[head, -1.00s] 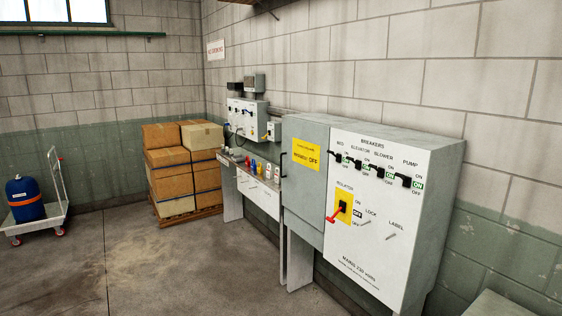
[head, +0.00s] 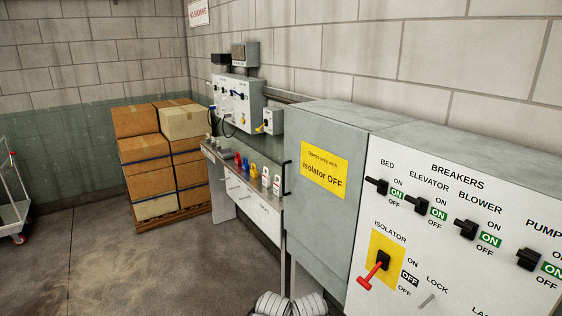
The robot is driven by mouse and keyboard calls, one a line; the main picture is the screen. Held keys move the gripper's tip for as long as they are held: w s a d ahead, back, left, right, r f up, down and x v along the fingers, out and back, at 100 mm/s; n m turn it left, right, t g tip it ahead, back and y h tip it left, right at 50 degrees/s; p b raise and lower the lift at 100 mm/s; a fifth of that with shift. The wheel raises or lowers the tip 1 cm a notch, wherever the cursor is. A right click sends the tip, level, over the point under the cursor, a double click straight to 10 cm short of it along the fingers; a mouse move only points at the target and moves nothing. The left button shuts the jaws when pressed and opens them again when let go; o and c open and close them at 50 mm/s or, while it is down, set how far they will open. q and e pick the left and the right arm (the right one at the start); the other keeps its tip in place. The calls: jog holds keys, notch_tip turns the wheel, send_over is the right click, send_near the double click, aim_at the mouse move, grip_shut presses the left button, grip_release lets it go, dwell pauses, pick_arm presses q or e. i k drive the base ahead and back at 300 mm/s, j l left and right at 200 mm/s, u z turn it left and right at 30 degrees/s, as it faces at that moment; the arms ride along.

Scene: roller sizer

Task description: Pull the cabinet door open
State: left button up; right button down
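The grey cabinet door (head: 322,215) is closed, flush beside the white breaker panel (head: 440,235). It bears a yellow label (head: 325,172) reading "Isolator OFF". A black vertical handle (head: 287,178) sits at the door's left edge, with nothing touching it. The red isolator lever (head: 371,277) on the panel points down and left, and its window reads OFF. Neither gripper's fingers are in view. Pale rounded parts, perhaps of my arm, show at the bottom edge below the door.
A narrow bench (head: 242,184) with coloured padlocks stands left of the cabinet, under a wall control box (head: 238,102). Stacked cartons (head: 150,150) stand on a pallet farther back. A trolley (head: 14,215) is at the far left. The floor (head: 110,265) between is clear.

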aim_at(323, 167)
jog(key=i+j, duration=0.1)
jog(key=i, duration=0.65)
jog(key=i+j, duration=0.1)
jog(key=i, duration=0.65)
